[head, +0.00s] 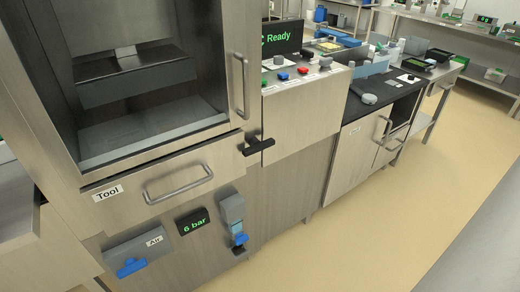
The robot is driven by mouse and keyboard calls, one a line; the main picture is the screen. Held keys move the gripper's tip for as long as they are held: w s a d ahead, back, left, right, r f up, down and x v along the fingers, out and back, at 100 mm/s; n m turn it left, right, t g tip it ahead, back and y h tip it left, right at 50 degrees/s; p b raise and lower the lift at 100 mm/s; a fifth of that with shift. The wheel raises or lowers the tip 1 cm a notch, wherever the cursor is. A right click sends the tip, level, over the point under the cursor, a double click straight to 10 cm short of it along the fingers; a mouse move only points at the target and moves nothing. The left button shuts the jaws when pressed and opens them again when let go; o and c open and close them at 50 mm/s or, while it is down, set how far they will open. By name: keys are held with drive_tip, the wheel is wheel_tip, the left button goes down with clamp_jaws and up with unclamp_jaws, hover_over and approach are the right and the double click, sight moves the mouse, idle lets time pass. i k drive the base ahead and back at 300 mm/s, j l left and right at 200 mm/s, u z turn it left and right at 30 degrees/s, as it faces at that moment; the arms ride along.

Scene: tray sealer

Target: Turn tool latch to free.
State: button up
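The tool drawer (125,206) is a steel front labelled "Tool" with a bar handle (179,184), below the open-looking chamber of the machine. It appears shut. A black latch handle (259,147), which looks like the tool latch, sits at the upper right corner of the drawer front. Its bar lies roughly sideways, tilted slightly in the picture. No marking for its positions can be read. My gripper is not in view.
Below the drawer are a blue air valve handle (131,268), a "6 bar" display (192,221) and a grey regulator (233,210). A control panel with buttons (303,70) and a "Ready" screen (282,39) stands right. The beige floor (400,210) in front is clear.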

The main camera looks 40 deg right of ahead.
sight(256, 145)
drive_tip(key=l+z, duration=0.4)
drive_tip(key=k+l+z, duration=0.1)
drive_tip(key=l+z, duration=0.65)
drive_tip(key=i+j, duration=0.35)
drive_tip(key=j, duration=0.2)
